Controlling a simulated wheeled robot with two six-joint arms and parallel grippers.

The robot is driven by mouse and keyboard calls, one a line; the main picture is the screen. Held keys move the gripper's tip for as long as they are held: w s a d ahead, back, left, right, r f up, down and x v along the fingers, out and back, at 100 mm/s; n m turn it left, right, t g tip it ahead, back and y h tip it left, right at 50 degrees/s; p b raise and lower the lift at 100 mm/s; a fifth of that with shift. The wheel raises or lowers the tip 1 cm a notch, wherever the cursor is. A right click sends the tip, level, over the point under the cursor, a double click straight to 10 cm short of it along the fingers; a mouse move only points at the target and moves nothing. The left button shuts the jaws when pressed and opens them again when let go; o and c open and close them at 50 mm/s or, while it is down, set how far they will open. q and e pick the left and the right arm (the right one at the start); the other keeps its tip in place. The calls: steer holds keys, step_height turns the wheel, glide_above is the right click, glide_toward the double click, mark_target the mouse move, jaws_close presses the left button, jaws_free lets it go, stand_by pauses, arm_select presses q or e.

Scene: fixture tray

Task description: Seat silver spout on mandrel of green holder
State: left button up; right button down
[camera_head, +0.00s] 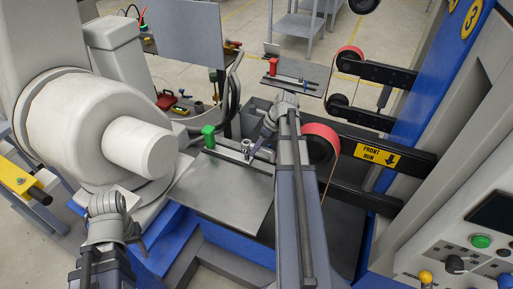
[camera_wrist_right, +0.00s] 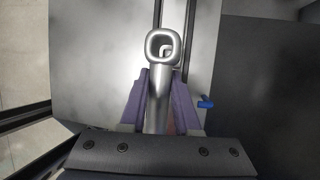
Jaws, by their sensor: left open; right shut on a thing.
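The green holder (camera_head: 208,136) stands at the back edge of a grey metal plate in the head view. The silver spout (camera_head: 246,146) is just to its right, small in this view. My right gripper (camera_head: 254,150) is shut on the spout. In the right wrist view, the spout (camera_wrist_right: 158,98) is a shiny tube between the purple fingers (camera_wrist_right: 160,105), its square-rimmed open end pointing away from the wrist. I cannot make out the green holder's mandrel or whether the spout touches it. My left gripper (camera_head: 140,240) is open and empty, left of the plate's front.
The grey plate (camera_head: 220,190) is mostly bare in front. Behind it, a red holder (camera_head: 272,67) stands on another plate. A belt machine (camera_head: 375,140) is close on the right, and a large white machine (camera_head: 90,120) on the left. A small blue part (camera_wrist_right: 205,102) shows beside the right fingers.

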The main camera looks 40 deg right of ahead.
steer(key=shift+f+b, duration=2.05)
steer(key=c, duration=0.5)
jaws_free()
steer(key=shift+c, duration=0.2)
steer(key=p+v, duration=0.7)
steer(key=v, duration=0.1)
steer(key=shift+f, duration=0.1)
steer(key=shift+a, duration=0.15)
